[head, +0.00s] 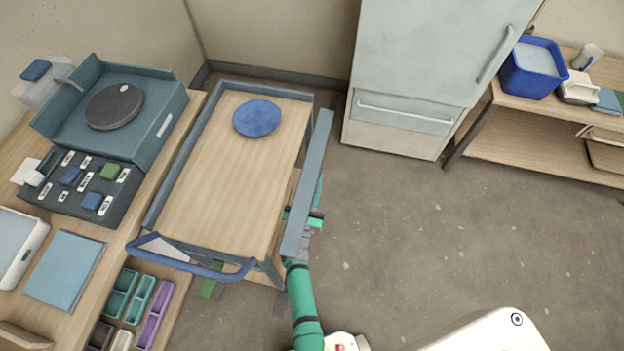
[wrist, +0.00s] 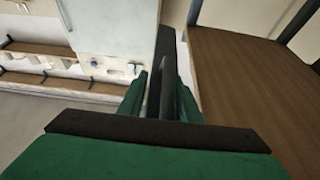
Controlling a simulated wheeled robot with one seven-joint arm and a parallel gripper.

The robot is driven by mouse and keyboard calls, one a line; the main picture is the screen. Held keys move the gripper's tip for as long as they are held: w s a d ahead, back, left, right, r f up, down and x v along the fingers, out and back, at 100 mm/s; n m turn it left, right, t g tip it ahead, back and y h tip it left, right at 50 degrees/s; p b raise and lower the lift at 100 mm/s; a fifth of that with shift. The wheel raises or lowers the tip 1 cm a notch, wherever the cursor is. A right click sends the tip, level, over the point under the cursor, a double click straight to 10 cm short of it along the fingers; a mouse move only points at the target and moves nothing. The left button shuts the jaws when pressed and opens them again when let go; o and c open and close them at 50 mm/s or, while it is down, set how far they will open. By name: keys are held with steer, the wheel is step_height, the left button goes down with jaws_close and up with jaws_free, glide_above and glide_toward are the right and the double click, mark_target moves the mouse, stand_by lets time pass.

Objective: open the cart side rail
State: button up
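The cart (head: 215,165) has a wood top with blue-grey rails around it. Its side rail (head: 308,180), on the right, is a long grey-blue bar leaning outward, with a gap between it and the top's right edge. My gripper (head: 306,218) is at the near half of this rail, partly hidden by it. In the wrist view the green fingers of my gripper (wrist: 162,100) are on both sides of the dark rail (wrist: 166,50) and look closed on it. Their contact is partly in shadow.
A blue plate (head: 257,118) lies on the cart top. The worktable (head: 120,240) with a wheel and trays is close on the left. A fridge (head: 430,60) and a shelf with a blue bucket (head: 533,68) stand behind. The floor to the right is clear.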

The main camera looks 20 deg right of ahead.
steer(key=v, duration=1)
steer(key=shift+s+a+f, duration=0.15)
steer(key=shift+s+a, duration=0.05)
steer(key=shift+s, duration=0.1)
